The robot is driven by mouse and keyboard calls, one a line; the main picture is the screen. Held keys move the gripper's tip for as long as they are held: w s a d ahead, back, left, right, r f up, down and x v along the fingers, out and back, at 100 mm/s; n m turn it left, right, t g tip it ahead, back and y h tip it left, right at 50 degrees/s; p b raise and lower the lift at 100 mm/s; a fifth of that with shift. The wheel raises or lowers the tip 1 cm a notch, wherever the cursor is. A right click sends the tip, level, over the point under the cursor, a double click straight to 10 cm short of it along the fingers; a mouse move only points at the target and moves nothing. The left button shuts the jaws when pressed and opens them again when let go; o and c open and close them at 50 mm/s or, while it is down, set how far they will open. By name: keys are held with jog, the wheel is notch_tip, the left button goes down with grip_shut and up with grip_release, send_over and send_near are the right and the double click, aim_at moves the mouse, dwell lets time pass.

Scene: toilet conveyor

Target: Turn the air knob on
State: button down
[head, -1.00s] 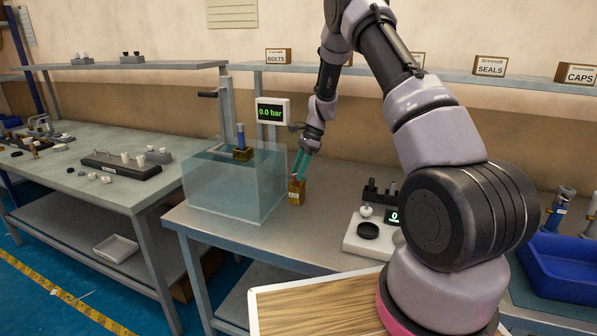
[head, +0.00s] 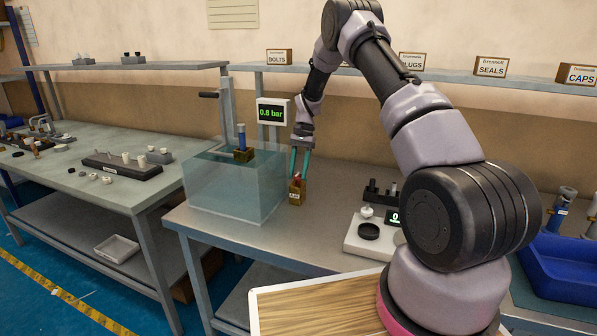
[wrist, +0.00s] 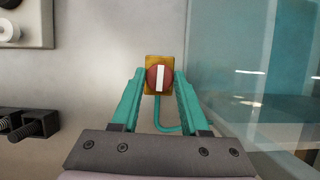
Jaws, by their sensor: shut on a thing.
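The air knob (wrist: 160,77) is a round red knob with a white stripe, on top of a small yellow-brown block. In the wrist view the stripe runs up and down the picture. The block (head: 296,196) stands on the bench, just right of the water tank. My gripper (wrist: 160,82) points down over the block, its green fingers shut on the knob from both sides. In the head view the fingers partly hide the knob (head: 297,177). The pressure display (head: 272,112) behind the tank reads 0.8 bar.
The clear water tank (head: 228,194) is close left of my gripper, with a blue-topped part (head: 242,143) in a brass block inside it. A shelf (head: 360,73) runs above the bench.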

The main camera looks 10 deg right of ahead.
jog(key=shift+n, duration=0.3)
jog(key=shift+c, duration=2.2)
grip_release()
jog(key=v, duration=1)
jog(key=shift+r, duration=0.4)
jog(key=shift+w+a+r, duration=0.1)
jog(key=shift+r, duration=0.05)
